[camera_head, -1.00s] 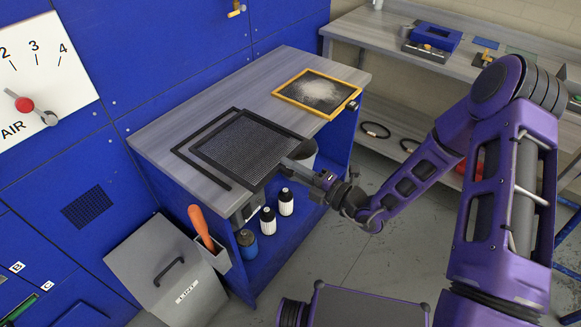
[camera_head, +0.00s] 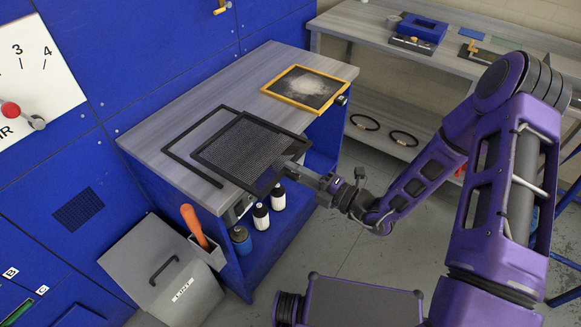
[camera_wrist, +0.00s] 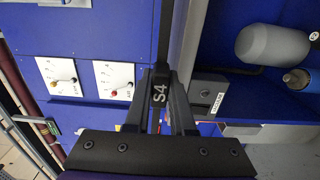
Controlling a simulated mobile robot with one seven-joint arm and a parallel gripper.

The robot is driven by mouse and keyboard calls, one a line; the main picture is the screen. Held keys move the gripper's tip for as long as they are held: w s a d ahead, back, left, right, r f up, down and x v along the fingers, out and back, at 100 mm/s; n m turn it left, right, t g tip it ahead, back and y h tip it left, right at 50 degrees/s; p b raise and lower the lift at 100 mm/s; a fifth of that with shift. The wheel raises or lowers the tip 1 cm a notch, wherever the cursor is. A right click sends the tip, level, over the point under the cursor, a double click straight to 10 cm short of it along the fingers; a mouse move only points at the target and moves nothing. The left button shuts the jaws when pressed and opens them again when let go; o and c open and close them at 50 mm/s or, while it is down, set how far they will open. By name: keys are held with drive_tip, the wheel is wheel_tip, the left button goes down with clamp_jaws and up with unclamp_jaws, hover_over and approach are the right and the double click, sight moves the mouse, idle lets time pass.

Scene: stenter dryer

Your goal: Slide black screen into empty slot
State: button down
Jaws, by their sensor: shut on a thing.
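The black screen (camera_head: 247,145), a dark mesh panel in a black frame, is over the near part of the grey bench. My gripper (camera_head: 287,168) is shut on its near right side. In the wrist view, my gripper (camera_wrist: 160,98) is closed around a black tab marked S4 (camera_wrist: 159,90), and the screen (camera_wrist: 163,30) shows nearly edge-on. The screen seems raised off the bench, but the gap is unclear. Labels B (camera_head: 11,272) and C are at the lower left; no empty slot can be made out.
A yellow-framed screen (camera_head: 310,88) with pale lint lies at the bench's far end. A grey lint bin (camera_head: 160,272) and an orange-handled tool (camera_head: 192,222) stand at the bench's near end. Blue machine panels (camera_head: 90,120) rise at left. Grey floor (camera_head: 370,262) is open at right.

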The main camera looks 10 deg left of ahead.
drive_tip(key=v, duration=2.2)
drive_tip(key=shift+s+d+p, duration=0.2)
drive_tip(key=shift+d+p, duration=0.1)
drive_tip(key=shift+p, duration=0.1)
idle(2.1)
